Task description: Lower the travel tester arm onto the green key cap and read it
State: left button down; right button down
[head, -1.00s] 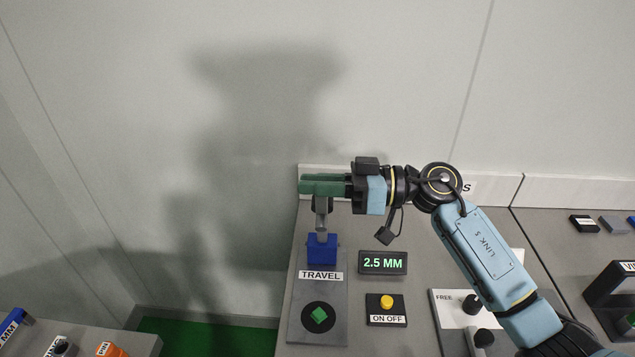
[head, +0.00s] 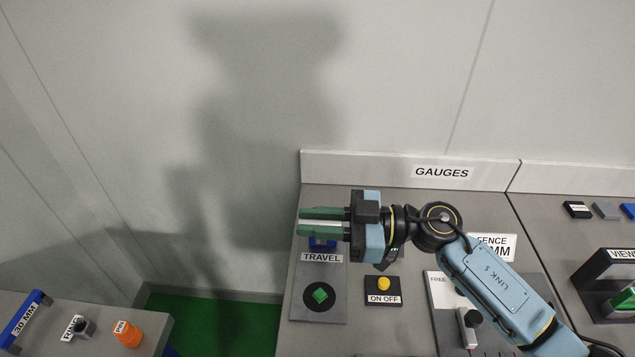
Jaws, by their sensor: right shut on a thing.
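The travel tester has a grey plate (head: 334,305) with a TRAVEL label and a blue block (head: 323,244), mostly covered by my gripper. The green key cap (head: 320,295) sits in a black round on the plate, in front of the block and uncovered. My right gripper (head: 322,223) reaches in from the right above the block. Its green fingers are shut on the travel tester arm, of which only a pale strip (head: 320,224) shows between them. The arm is above and behind the key cap, apart from it. The readout is hidden behind my gripper. My left gripper is out of view.
A yellow ON OFF button (head: 384,284) stands right of the tester plate. The GAUGES board (head: 400,169) runs along the back.

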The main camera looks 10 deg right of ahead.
jog(key=s+f+n+p, duration=0.1)
jog(key=s+f, duration=0.3)
jog(key=f, duration=0.1)
jog(key=shift+s+a+n, duration=0.3)
jog(key=shift+s+a, duration=0.1)
jog(key=shift+a, duration=0.05)
jog(key=shift+f, duration=0.1)
jog(key=c, duration=1.4)
grip_release()
jog(key=d, duration=0.4)
jog(key=s+d+b, duration=0.1)
jog(key=d, duration=0.3)
jog(key=s+d+b, duration=0.1)
jog(key=d, duration=0.4)
jog(key=shift+s, duration=0.25)
